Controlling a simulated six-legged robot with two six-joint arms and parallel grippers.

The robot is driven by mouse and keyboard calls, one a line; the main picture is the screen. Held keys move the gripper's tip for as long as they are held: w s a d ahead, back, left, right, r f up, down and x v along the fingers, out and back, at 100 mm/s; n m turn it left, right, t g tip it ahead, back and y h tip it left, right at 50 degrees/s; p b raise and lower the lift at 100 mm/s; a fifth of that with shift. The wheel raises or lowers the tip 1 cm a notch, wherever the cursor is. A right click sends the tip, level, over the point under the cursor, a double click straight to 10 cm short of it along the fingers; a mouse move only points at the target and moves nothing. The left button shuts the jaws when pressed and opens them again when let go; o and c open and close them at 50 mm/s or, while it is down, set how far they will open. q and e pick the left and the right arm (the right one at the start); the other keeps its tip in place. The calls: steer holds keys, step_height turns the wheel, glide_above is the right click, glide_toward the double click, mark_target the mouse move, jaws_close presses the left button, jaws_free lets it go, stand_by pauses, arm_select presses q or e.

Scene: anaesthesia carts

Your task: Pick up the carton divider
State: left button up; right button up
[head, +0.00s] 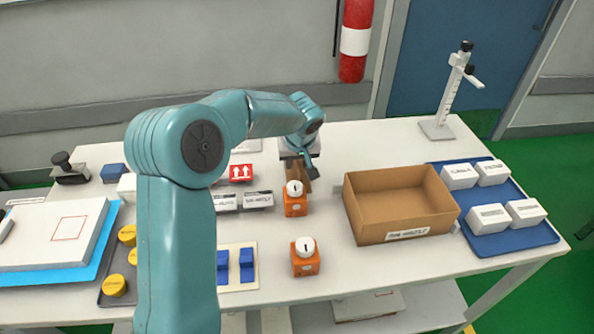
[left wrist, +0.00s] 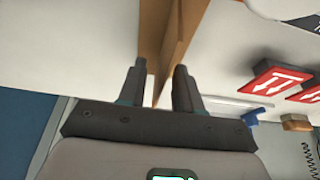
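The carton divider (head: 298,173) is a brown cardboard piece standing upright near the middle of the white table, mostly hidden behind my left gripper and an orange block. In the left wrist view the divider (left wrist: 172,40) shows as thin brown panels running down between the fingers. My left gripper (head: 301,158) is above and around the divider. In the left wrist view the left gripper (left wrist: 161,70) has its fingers apart, one on each side of the divider, with a small light gap beside it. My right gripper is not in view.
An open cardboard box (head: 400,203) stands to the right. Beyond it is a blue tray (head: 510,238) with white boxes. Orange blocks with white knobs (head: 305,262) stand in front. A red arrow-marked box (head: 241,173) is left of the gripper. A measuring stand (head: 437,128) is at back right.

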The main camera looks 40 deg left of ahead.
arm_select(q)
jaws_close()
steer(key=shift+r, duration=0.1)
